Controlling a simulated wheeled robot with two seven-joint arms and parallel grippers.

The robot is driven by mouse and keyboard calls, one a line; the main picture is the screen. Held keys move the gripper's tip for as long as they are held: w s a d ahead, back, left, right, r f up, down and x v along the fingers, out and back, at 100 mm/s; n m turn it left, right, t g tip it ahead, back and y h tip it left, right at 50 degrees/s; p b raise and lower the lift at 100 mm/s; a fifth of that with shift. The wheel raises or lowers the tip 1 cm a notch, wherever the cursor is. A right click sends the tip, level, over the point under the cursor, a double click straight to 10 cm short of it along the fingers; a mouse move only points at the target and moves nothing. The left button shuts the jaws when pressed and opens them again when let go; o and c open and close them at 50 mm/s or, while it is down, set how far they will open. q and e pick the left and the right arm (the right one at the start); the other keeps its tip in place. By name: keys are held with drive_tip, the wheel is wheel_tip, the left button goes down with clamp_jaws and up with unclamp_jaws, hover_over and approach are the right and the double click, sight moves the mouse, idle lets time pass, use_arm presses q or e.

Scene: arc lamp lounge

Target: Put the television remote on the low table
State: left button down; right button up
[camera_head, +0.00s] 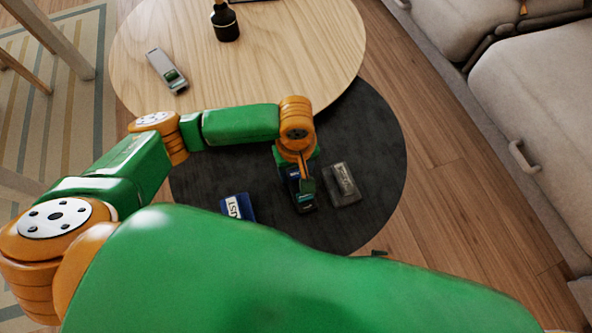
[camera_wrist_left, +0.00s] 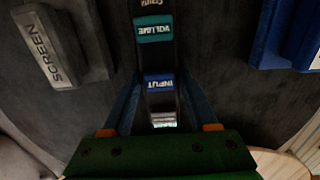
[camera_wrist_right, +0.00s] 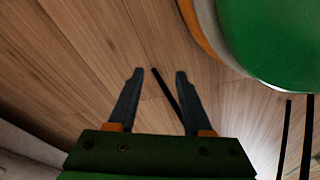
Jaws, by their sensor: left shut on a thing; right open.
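A long dark remote (camera_head: 305,204) with a teal VOLUME label and a blue INPUT label is between the fingers of my left gripper (camera_head: 302,177), which is shut on it. In the left wrist view the remote (camera_wrist_left: 157,55) runs away from the gripper over a dark round surface (camera_head: 370,130). I cannot tell whether it touches that surface. The round light-wood table (camera_head: 290,65) is at the top of the head view. My right gripper (camera_wrist_right: 160,78) is open and empty above the wood floor.
A grey device labelled SCREEN (camera_wrist_left: 62,45) and a blue lettered object (camera_head: 239,207) lie on the dark surface, either side of the held remote. A grey handset (camera_head: 166,71) and a dark bottle (camera_head: 225,22) are on the wooden table. A sofa (camera_head: 535,90) stands right.

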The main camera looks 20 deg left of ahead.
use_arm(q)
drive_tip(key=shift+c, duration=0.9)
unclamp_jaws()
wheel_tip(320, 180, up, 12)
drive_tip(key=p, duration=0.6)
use_arm(e)
drive_tip(key=s+d, duration=0.4)
drive_tip(key=s, duration=0.2)
drive_tip(key=shift+d+r+h, duration=0.15)
drive_tip(key=shift+d+h, duration=0.15)
